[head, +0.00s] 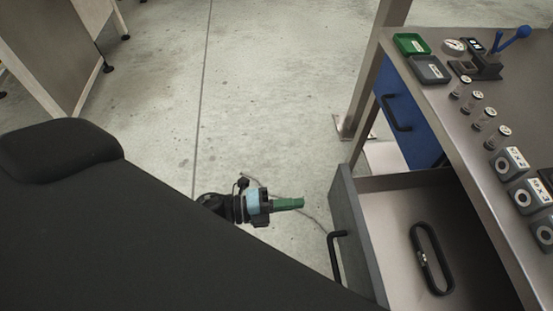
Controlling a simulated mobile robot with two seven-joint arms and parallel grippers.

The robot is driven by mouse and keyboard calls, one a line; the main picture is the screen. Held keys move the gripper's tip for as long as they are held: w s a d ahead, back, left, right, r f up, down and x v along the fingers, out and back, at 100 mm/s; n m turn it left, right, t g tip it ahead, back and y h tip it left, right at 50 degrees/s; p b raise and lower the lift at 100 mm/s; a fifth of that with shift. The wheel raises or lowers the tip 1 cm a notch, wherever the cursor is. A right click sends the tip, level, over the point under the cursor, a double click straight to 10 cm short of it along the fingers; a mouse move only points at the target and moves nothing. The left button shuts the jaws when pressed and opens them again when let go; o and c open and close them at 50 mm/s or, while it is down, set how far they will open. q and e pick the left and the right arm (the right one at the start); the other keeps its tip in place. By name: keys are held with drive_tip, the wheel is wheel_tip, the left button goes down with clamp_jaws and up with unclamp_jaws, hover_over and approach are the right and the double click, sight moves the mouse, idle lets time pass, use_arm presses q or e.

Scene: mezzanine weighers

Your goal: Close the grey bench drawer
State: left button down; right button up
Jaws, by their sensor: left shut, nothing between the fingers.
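The grey bench drawer (349,222) is pulled out from under the bench at the right. Its front carries a black bar handle (335,257) and faces left. Inside the drawer lies a black oval loop (414,254) on the pale floor. My left gripper (302,203), with green fingertips, is shut and empty. It is to the left of the drawer front in the picture, apart from the handle. My right gripper is not in view.
The bench top (452,128) holds a green tray (411,41), a grey tray (430,72), a blue-levered device (513,40), several small jars and several grey blocks. A blue drawer (415,128) is beyond the grey one. A metal post (368,75) stands nearby. Open concrete floor (265,90) lies ahead.

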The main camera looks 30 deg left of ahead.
sight(336, 200)
use_arm(q)
drive_tip(key=x, duration=0.7)
drive_tip(key=shift+w+d+p, duration=0.15)
drive_tip(key=shift+d+p, duration=0.1)
drive_tip(key=shift+p, duration=0.1)
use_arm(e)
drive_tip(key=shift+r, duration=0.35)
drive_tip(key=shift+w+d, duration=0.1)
